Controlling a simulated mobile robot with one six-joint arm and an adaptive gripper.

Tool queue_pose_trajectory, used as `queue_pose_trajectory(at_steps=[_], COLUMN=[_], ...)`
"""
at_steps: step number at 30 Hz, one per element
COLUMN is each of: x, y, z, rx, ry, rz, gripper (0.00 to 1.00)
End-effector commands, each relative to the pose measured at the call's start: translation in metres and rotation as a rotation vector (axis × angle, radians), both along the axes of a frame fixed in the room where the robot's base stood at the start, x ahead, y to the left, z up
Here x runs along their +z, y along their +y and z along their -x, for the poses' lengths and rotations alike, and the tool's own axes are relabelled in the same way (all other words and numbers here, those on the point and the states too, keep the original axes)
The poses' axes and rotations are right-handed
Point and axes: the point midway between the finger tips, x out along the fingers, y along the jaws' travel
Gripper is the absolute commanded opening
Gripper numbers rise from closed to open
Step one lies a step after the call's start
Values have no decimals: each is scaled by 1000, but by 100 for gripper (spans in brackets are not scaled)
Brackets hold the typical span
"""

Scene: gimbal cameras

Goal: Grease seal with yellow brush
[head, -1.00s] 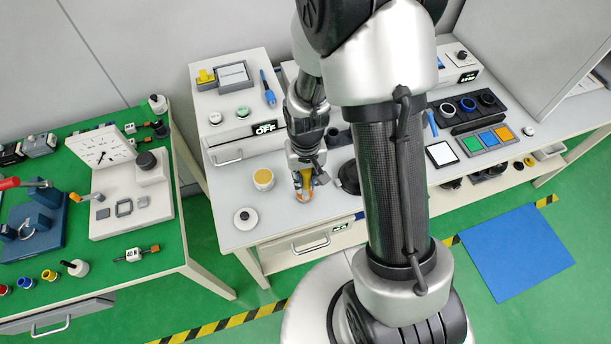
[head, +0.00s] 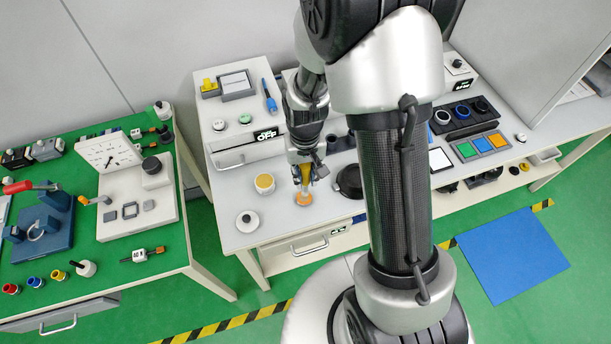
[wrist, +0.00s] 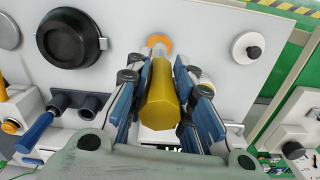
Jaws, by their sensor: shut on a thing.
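My gripper (head: 303,172) is over the front of the grey-white bench, pointing down. In the wrist view its blue-padded fingers (wrist: 165,75) are shut on the yellow brush (wrist: 161,104), with the thick handle between them. The brush's pale lower end (head: 305,187) reaches down to a round orange piece (head: 304,199) at the bench top. The orange piece also shows in the wrist view (wrist: 159,41), just beyond the brush. It looks like the seal, but its middle is partly covered. I cannot tell whether the brush touches it.
A white pot with a yellow top (head: 264,183) stands left of my gripper. A white disc with a black knob (head: 248,220) is in front of it. A round black lidded dish (wrist: 73,36) and dark cylinders (wrist: 76,103) are close by. The bench's front strip is mostly clear.

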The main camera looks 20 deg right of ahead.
Motion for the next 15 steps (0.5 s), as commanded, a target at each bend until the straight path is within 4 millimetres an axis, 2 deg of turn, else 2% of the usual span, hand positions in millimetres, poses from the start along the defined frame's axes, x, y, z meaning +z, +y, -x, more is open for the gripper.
queue_pose_trajectory(at_steps=[1, 9, 15], x=[8, 31, 34], y=[0, -1, -1], z=[-1, -5, -6], rx=[0, 0, 1], ry=[-1, -1, 0], rz=[0, 0, 0], gripper=[0, 0, 0])
